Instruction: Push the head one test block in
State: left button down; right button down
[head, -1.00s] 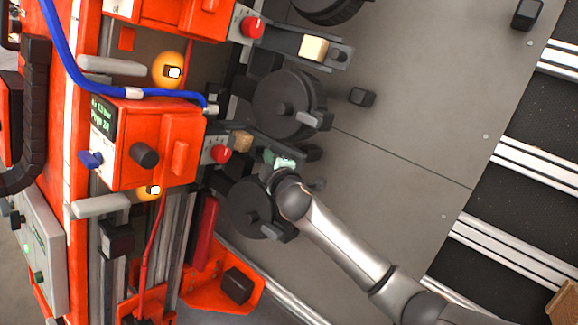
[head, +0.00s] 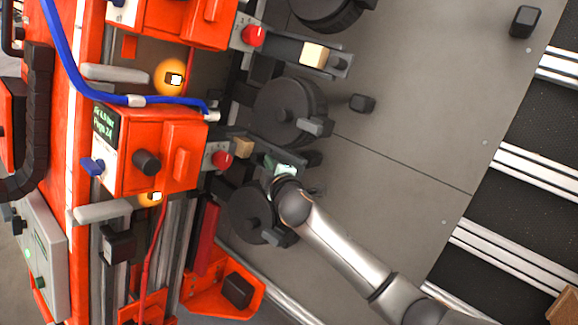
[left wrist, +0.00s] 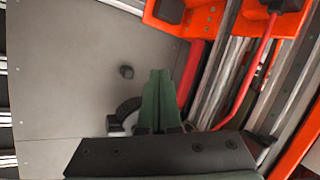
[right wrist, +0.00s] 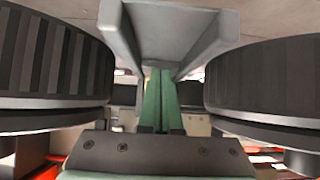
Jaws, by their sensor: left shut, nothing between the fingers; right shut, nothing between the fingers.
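A small tan block (head: 242,147) sits beside a red knob (head: 221,160) on the lower orange head (head: 155,150); I take it as the test block. A similar tan block (head: 313,55) lies on the bracket of the upper head. My right gripper (head: 268,160) is shut and empty, just right of the lower block; I cannot tell if they touch. In the right wrist view its green fingers (right wrist: 160,98) point between two dark wheels, under a grey channel (right wrist: 170,35). My left gripper is outside the head view; its green fingers (left wrist: 158,85) are shut and empty in the left wrist view.
Dark wheels (head: 288,105) stand close above and below my right gripper. A blue hose (head: 70,70) runs across the orange machine.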

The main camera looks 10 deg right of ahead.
jog(key=shift+a+r+y+p, duration=0.15)
jog(key=shift+r+y+p, duration=0.2)
jog(key=shift+p, duration=0.1)
jog(key=shift+s+d+f+p, duration=0.2)
jog(key=shift+s+d+p, duration=0.1)
jog(key=shift+p, duration=0.2)
jog(key=shift+s+d+p, duration=0.65)
jog(key=shift+s+d, duration=0.3)
jog(key=shift+s, duration=0.15)
jog(key=shift+s+d+f, duration=0.1)
jog(key=shift+s+f, duration=0.05)
